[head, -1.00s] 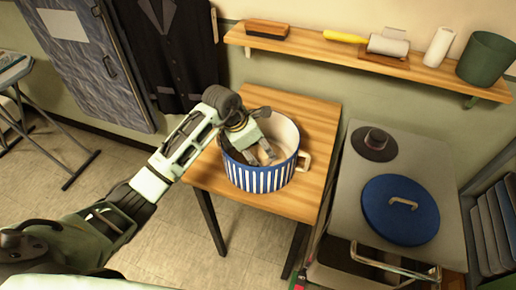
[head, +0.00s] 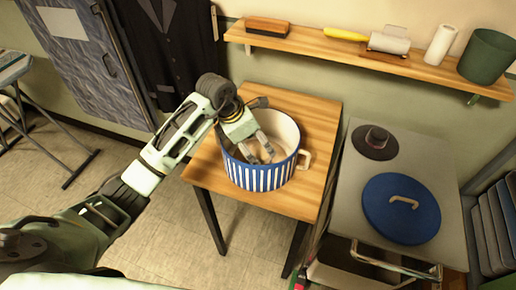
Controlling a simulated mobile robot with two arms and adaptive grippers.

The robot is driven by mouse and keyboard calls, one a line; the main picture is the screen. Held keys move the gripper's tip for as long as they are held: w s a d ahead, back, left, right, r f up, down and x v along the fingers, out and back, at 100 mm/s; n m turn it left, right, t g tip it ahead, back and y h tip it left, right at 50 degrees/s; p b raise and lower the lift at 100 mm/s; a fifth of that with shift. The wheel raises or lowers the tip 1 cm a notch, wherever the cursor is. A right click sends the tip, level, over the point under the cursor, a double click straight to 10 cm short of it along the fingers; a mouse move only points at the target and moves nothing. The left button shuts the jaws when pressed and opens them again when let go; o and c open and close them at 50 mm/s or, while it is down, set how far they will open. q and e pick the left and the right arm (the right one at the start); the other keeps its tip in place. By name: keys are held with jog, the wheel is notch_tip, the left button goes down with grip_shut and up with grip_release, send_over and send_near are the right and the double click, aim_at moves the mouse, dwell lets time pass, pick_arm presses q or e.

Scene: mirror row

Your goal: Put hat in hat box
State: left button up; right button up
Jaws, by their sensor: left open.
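The dark hat (head: 374,145), with a round crown and flat brim, lies on the grey cart top at the right. The hat box (head: 262,178) is round, blue and white striped, and stands uncovered on the wooden table. Its blue lid (head: 401,209) with a pale handle lies on the cart in front of the hat. My left gripper (head: 261,155) is open, with its fingers reaching down into the box opening. I see nothing between the fingers. The gripper and wrist hide part of the box's far left rim. My right gripper is not in view.
The wooden table (head: 316,115) is clear around the box. The grey cart (head: 345,205) stands close to its right. A wall shelf (head: 330,47) above holds a brush, a lint roller, a white roll and a green pot. Dark clothes (head: 170,55) hang behind my left arm.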

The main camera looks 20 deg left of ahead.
pick_arm(q)
jog(key=b+v, duration=0.1)
jog(key=v, duration=0.8)
jog(key=shift+s, duration=0.15)
